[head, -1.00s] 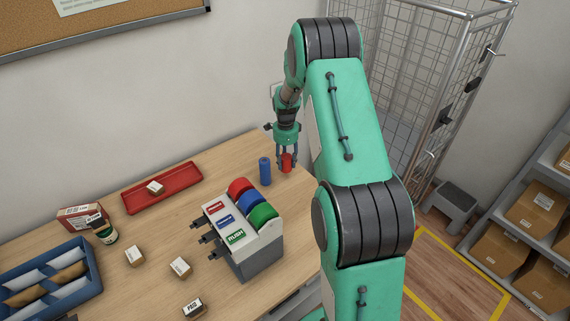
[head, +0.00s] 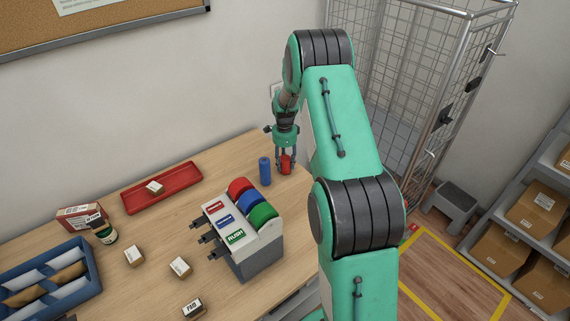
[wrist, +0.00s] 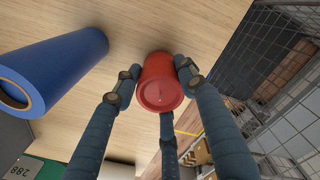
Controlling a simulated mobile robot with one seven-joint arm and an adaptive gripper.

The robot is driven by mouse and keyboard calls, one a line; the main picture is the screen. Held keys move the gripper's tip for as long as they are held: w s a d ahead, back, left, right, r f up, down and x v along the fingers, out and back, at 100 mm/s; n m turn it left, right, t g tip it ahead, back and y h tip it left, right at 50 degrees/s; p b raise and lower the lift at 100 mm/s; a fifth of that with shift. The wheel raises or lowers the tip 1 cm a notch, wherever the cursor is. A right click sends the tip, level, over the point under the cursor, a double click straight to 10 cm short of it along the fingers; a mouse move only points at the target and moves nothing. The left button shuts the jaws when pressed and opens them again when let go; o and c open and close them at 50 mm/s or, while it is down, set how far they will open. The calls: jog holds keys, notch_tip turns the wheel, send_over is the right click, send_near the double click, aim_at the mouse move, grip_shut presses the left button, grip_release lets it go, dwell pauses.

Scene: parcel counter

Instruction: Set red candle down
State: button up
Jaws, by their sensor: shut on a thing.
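The red candle (wrist: 160,85) is between the fingers of my gripper (wrist: 155,88) in the wrist view, with its top facing the camera. My gripper is shut on it. In the head view the red candle (head: 286,164) shows low between the fingers of my gripper (head: 285,160), at the far right part of the wooden counter (head: 180,225). Whether its base touches the counter I cannot tell.
A blue cylinder (head: 265,171) stands upright just left of the candle. A tape dispenser (head: 245,235) with red, blue and green rolls is nearer. A red tray (head: 180,195) with a small box lies left. A wire cage (head: 400,80) stands beyond the counter.

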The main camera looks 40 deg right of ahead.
aim_at(285, 158)
jog(key=shift+f, duration=0.35)
jog(key=o, duration=1.3)
jog(key=shift+r, duration=0.15)
notch_tip(285, 158, up, 12)
jog(key=shift+w+p, duration=0.1)
jog(key=shift+p, duration=0.4)
